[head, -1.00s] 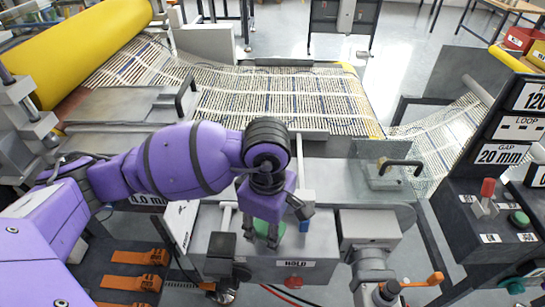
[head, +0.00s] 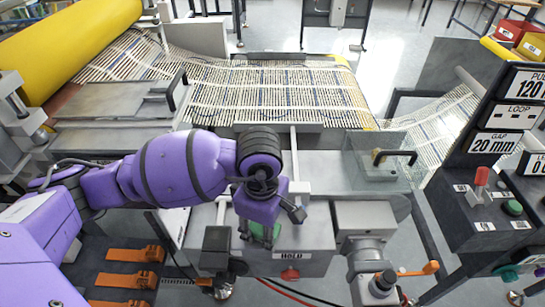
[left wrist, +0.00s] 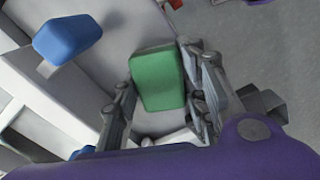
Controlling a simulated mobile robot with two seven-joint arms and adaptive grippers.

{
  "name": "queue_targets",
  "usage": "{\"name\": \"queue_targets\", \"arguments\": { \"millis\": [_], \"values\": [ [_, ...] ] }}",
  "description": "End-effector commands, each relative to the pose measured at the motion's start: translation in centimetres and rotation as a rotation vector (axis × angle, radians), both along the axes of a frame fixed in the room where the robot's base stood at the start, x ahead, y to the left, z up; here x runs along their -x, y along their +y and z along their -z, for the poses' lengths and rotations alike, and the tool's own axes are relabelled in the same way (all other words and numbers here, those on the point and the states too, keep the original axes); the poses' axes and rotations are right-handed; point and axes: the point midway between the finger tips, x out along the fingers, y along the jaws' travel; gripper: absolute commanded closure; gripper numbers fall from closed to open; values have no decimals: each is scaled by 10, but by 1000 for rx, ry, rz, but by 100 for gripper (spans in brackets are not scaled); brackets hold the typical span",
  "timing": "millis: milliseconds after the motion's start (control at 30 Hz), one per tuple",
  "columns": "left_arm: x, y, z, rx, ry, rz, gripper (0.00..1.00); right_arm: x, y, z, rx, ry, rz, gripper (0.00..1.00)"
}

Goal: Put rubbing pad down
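The green rubbing pad (left wrist: 158,78) sits between the two fingers of my left gripper (left wrist: 157,92) in the left wrist view, with a finger close against each side. The gripper appears shut on it. In the head view my left gripper (head: 260,236) points down over the grey box marked HOLD, and part of the green pad (head: 264,231) shows at its fingers. The pad's underside is hidden, so I cannot tell whether it touches the surface. My right gripper is not in view.
A clear plate with a black handle (head: 394,157) is to the right. Orange-handled tools (head: 135,255) are at lower left. The striped mesh (head: 270,92) runs behind, and a control panel (head: 485,205) stands at right.

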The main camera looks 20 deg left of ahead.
Motion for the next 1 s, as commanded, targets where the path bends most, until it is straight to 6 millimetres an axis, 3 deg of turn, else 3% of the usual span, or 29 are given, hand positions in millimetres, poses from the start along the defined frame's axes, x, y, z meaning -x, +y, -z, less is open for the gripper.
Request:
{"name": "queue_targets", "arguments": {
  "millis": [33,133,733,867,1000],
  "values": [
    [6,1,13,-3,21,-3,54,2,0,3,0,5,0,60],
    [6,1,13,-4,23,-4,43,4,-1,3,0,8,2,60],
    [7,0,10,-3,22,0,43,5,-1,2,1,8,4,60],
    [6,0,0,-3,19,-1,43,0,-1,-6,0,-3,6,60],
    [3,0,-22,-2,11,1,43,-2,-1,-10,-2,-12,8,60]
  ]
}}
